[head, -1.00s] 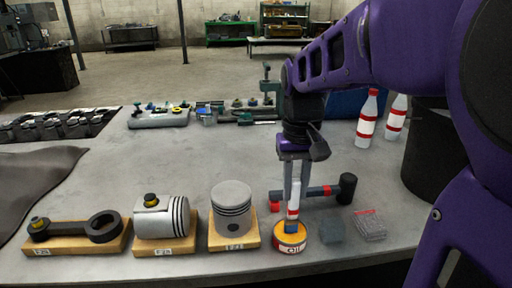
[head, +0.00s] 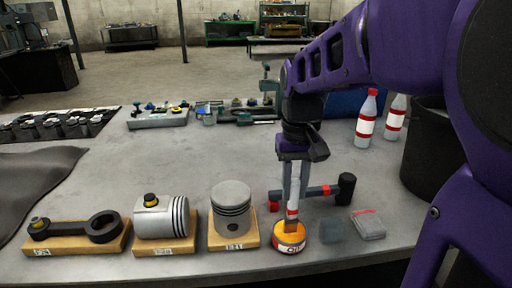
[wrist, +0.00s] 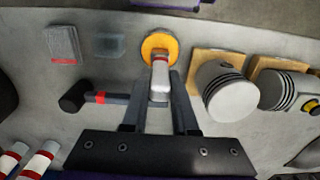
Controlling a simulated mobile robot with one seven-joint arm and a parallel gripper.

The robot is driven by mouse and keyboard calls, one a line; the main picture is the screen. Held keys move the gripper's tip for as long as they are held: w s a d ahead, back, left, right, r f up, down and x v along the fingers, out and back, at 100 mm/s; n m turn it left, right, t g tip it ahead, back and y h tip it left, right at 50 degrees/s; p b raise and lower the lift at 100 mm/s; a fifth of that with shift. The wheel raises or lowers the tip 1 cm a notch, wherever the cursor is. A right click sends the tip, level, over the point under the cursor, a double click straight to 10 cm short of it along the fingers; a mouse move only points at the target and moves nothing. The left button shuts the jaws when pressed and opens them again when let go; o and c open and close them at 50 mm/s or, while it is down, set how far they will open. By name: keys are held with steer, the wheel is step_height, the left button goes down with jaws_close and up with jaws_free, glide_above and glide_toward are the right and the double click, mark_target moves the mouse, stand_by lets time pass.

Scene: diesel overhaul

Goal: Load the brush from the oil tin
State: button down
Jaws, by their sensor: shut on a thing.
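The oil tin (head: 290,244) is a low round orange tin with a white label, near the table's front edge. It also shows at the top middle of the wrist view (wrist: 148,45). The brush (head: 292,211) has a pale handle with a red band and is upright over the tin. Its lower end looks orange-brown and meets the tin's top; how deep the tip is I cannot tell. My gripper (head: 293,197) is shut on the brush handle, which also shows between the fingers in the wrist view (wrist: 160,84).
A hammer (head: 346,188) lies just behind the tin. A translucent block (head: 331,230) and a grey packet (head: 368,224) lie to its right. A piston (head: 231,207) on a wooden block stands close on the left. Bottles (head: 366,120) and a dark bin stand at right.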

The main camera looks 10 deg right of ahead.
steer(key=shift+f, duration=0.1)
step_height(320, 180, up, 7)
steer(key=p, duration=0.6)
stand_by(0.6)
